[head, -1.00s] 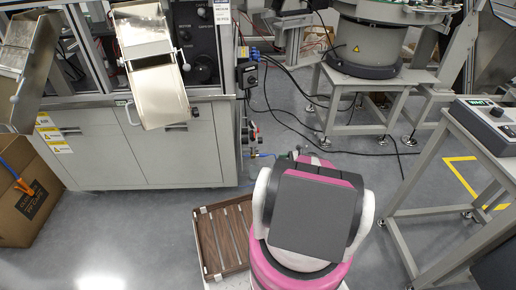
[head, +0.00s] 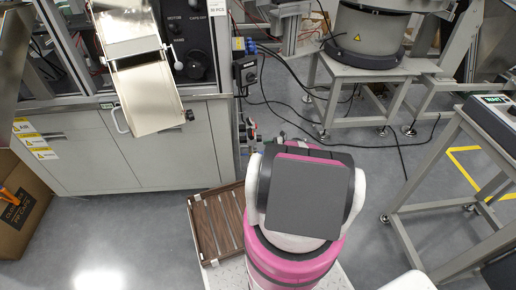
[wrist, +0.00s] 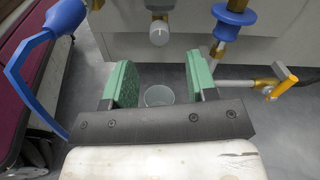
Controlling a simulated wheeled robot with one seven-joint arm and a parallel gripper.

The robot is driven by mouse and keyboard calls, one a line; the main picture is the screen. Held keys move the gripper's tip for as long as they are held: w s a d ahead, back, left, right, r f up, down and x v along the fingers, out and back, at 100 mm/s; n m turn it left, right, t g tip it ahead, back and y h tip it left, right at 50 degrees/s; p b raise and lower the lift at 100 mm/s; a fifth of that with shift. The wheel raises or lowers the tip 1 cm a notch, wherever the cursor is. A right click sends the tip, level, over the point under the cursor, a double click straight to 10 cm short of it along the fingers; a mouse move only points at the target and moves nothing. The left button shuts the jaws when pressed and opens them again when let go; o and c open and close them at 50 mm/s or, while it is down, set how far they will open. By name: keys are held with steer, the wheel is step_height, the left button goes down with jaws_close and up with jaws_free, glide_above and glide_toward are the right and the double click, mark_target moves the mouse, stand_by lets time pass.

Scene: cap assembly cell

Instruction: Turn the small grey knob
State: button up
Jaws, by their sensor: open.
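The small grey knob (wrist: 159,33) shows in the wrist view at the top centre, on a brass fitting in front of a pale cabinet face. My gripper (wrist: 162,78) has two green-padded fingers, spread apart with nothing between them. The knob lies beyond the fingertips, near the middle of the gap, and does not appear touched. In the head view my gripper is hidden behind my own pink body. Small fittings (head: 250,130) show at the cabinet's right side there, too small to tell the knob apart.
In the wrist view, a blue fitting (wrist: 234,16) is right of the knob, a blue handle (wrist: 40,45) left, and a yellow-orange lever (wrist: 284,88) at right. A clear round container (wrist: 159,95) sits below. In the head view, a wooden-slatted tray (head: 218,222) lies by the cabinet (head: 160,150).

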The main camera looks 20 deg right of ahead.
steer(key=x, duration=0.5)
steer(key=shift+w+a, duration=0.1)
steer(key=shift+a, duration=0.15)
steer(key=c, duration=0.9)
